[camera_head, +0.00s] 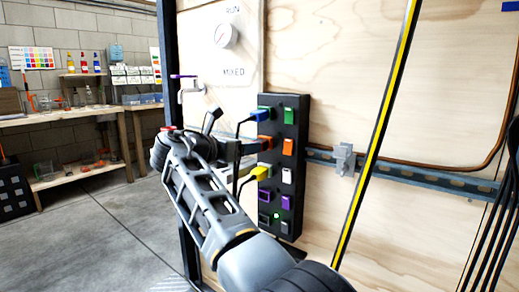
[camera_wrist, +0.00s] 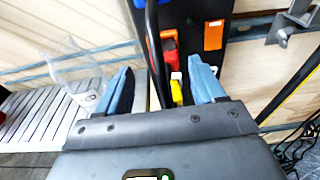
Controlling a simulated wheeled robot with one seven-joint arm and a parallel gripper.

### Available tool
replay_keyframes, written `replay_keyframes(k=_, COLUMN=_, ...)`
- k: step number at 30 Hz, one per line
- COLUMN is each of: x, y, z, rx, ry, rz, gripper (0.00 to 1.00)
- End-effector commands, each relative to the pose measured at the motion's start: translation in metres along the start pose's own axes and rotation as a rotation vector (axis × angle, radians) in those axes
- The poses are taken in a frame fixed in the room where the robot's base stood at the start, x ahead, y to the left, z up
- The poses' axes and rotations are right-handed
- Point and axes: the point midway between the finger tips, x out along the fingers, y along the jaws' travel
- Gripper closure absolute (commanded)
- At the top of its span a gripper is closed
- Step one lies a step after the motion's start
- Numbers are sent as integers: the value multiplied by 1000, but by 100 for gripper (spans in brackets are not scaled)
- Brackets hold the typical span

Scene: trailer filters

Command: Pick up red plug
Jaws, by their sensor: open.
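The red plug (camera_wrist: 168,45) shows in the wrist view at the black socket panel (camera_wrist: 192,45), with a black cable running close beside its left side. My gripper (camera_wrist: 160,72) is open, its two blue fingers pointing at the panel. The red plug lies ahead of the gap between the fingertips, nearer the right finger; I see no contact. In the head view my gripper (camera_head: 238,150) is beside the left column of the panel (camera_head: 290,160), and my arm and gripper hide most of the red plug there.
A blue plug (camera_head: 258,115) sits above my gripper and a yellow plug (camera_head: 259,173) below it; a yellow piece (camera_wrist: 176,90) also shows between the fingers. Dark cables hang close by. A yellow-black striped strip (camera_head: 377,130) stands right of the panel.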

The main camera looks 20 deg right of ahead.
Motion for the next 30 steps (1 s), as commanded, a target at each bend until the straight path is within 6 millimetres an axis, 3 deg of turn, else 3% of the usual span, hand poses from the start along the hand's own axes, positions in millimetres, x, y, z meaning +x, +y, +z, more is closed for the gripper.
replay_keyframes(k=10, x=44, y=-6, z=-3, rx=0, ry=0, rz=-1, gripper=32)
replay_keyframes(k=18, x=49, y=-6, z=-1, rx=1, ry=0, rz=0, gripper=32)
replay_keyframes(k=30, x=49, y=-6, z=-1, rx=1, ry=0, rz=1, gripper=70)
